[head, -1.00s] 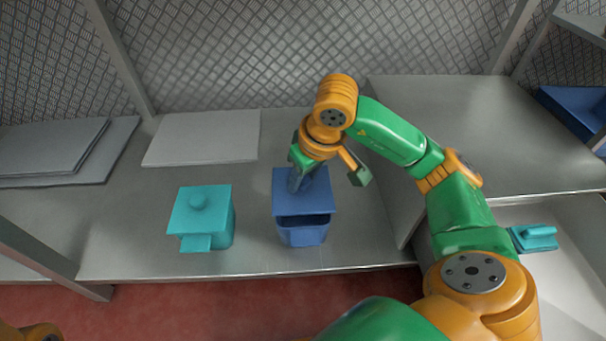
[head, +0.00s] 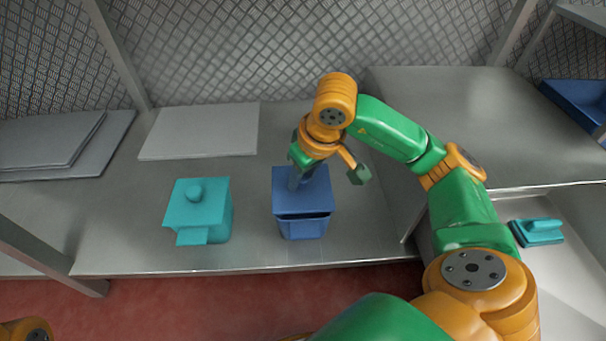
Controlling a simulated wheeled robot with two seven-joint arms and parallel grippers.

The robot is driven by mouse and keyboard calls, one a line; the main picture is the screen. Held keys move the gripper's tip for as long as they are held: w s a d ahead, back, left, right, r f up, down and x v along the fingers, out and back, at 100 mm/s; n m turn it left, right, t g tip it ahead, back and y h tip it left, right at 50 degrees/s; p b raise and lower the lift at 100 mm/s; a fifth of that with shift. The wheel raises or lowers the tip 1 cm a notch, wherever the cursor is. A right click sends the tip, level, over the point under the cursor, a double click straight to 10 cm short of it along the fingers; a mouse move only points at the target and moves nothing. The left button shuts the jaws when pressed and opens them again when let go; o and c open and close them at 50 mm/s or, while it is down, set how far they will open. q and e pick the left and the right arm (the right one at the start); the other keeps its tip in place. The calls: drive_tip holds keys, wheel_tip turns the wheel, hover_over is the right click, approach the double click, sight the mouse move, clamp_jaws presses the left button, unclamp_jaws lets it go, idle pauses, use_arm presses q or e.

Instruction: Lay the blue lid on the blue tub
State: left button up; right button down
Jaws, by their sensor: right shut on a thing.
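The blue tub (head: 304,228) stands on the metal table near its front edge, right of the teal tub. The blue lid (head: 318,198) is level over the tub and hides most of its opening. A thin dark strip shows between the lid's front edge and the tub's front rim. I cannot tell whether the lid touches the rim. My right gripper (head: 327,177) is above the lid, shut on it at its knob, which is mostly hidden. My left gripper is out of view; only an orange bit of my left arm shows at the lower left.
A teal lidded tub (head: 200,215) stands left of the blue tub. A pale flat board (head: 200,131) lies behind it. A raised metal block (head: 450,120) is at the right. A teal handled thing (head: 538,233) lies in the white tray (head: 580,265) at the lower right.

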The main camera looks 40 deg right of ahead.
sight(305, 180)
drive_tip(key=shift+f+b, duration=0.9)
drive_tip(key=shift+f, duration=0.25)
drive_tip(key=shift+f, duration=0.2)
unclamp_jaws()
drive_tip(key=shift+p+v, duration=2.55)
drive_tip(key=shift+v, duration=1.05)
